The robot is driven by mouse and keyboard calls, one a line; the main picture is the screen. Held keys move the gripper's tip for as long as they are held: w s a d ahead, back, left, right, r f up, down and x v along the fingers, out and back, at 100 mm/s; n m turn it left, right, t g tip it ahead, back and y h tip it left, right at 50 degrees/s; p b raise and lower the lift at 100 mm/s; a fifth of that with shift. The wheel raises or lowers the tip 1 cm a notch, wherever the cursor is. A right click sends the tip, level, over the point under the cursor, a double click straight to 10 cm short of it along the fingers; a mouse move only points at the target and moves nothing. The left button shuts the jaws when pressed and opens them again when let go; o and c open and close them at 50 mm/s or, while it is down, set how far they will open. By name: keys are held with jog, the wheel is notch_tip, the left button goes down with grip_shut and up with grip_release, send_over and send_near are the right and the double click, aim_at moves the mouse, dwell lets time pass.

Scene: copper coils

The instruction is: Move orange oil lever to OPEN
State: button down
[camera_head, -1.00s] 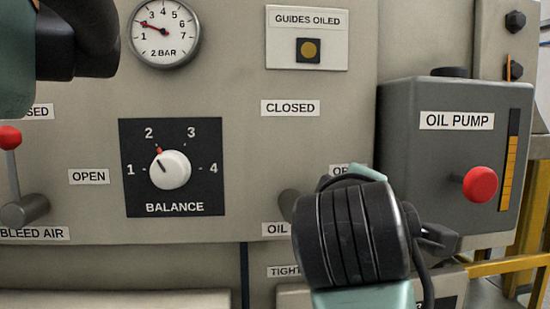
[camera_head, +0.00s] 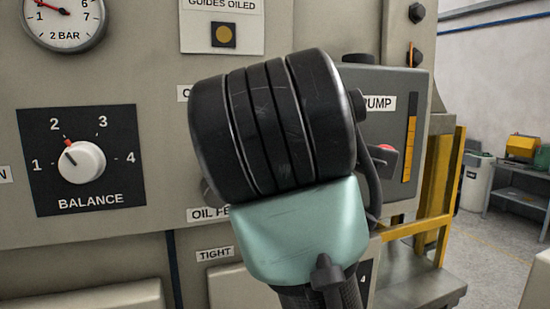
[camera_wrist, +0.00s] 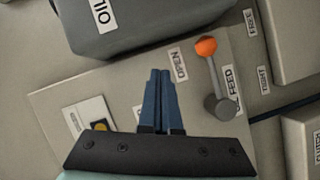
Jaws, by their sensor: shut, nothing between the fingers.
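The oil lever shows in the wrist view, with its orange knob (camera_wrist: 206,46) at the upper end of a grey arm and its round grey hub (camera_wrist: 222,107) below. In the head view my arm hides the knob, the OPEN label and my fingers.
The grey oil pump box (camera_head: 412,85) with a red button (camera_head: 386,160) stands right of my arm, partly hidden. A balance dial (camera_head: 82,162) is at the left. A yellow frame (camera_head: 440,195) stands farther right. The OIL FEED label (camera_wrist: 230,83) lies beside the lever.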

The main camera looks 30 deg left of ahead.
jog(key=shift+s+d+r+b, duration=0.25)
jog(key=shift+s+d+r, duration=0.2)
jog(key=shift+s+d, duration=0.25)
jog(key=shift+s+d+r+b, duration=0.25)
jog(key=shift+s+d+r, duration=0.25)
jog(key=shift+d, duration=0.25)
jog(key=shift+f, duration=0.15)
